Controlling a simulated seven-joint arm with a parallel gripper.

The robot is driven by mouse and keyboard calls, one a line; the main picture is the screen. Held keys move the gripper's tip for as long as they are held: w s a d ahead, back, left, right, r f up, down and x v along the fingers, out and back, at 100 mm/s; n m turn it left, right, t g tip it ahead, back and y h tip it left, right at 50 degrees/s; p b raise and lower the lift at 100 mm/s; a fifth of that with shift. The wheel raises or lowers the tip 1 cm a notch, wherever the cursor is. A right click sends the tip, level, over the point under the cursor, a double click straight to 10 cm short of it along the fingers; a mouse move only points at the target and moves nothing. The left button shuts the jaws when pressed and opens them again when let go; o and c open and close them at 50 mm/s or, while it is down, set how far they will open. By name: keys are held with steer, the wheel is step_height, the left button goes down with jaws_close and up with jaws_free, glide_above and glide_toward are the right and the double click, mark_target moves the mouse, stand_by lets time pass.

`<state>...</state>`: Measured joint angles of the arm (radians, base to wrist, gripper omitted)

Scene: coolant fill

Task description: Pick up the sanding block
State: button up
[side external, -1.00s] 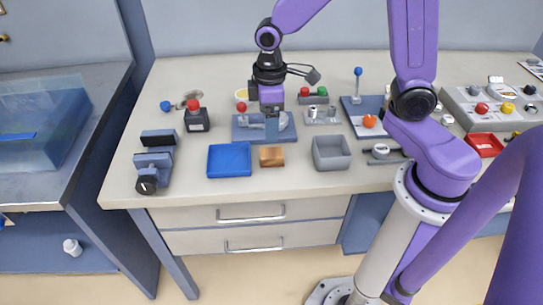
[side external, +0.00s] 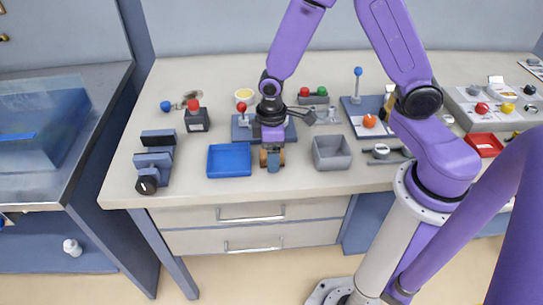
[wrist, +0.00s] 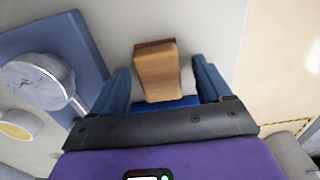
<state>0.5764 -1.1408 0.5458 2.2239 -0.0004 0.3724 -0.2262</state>
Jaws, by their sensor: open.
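The sanding block appears to be the small wooden block (side external: 263,158) on the bench top, between the blue tray and the grey bin. In the side view my gripper (side external: 273,166) is low over it and hides its middle. In the wrist view the block (wrist: 157,72) lies between the two blue fingers of my gripper (wrist: 161,70). The fingers are open, with a visible gap on each side of the block. Whether the block's underside touches the bench is hidden.
The blue tray (side external: 230,160) is close on the left and the grey bin (side external: 332,153) close on the right. A blue fixture plate with a red-knobbed lever (side external: 241,108) stands just behind. The bench's front edge is near, with free surface before it.

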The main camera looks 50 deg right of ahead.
steer(key=shift+f, duration=0.15)
steer(key=c, duration=1.1)
steer(key=shift+r, duration=0.8)
steer(key=s+d+r, duration=0.3)
steer(key=s+r, duration=0.8)
steer(key=s, duration=0.2)
steer(key=shift+s+r, duration=0.2)
steer(key=shift+s, duration=0.1)
